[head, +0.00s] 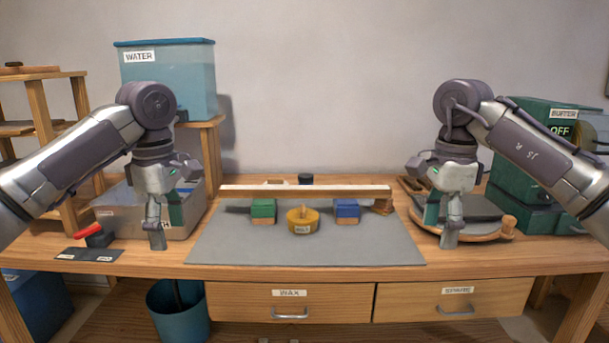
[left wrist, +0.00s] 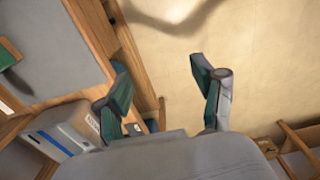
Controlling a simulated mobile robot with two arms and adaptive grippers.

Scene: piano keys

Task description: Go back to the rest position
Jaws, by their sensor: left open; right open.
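My left gripper (head: 157,238) points down at the left of the bench, in front of the grey bin, with nothing between its fingers. The left wrist view shows its two green-padded fingers (left wrist: 165,95) spread apart and empty. My right gripper (head: 450,238) points down at the right, in front of the round board, and holds nothing that I can see. Both arms come in from the sides at similar heights, with the grey mat (head: 305,253) between them.
On the mat are a green block (head: 262,209), a blue block (head: 347,209) and a yellow wax tin (head: 302,224) near a long wooden bar (head: 305,191). A water tank (head: 168,80) stands at back left, a green buffer machine (head: 530,150) at right. The mat's front is clear.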

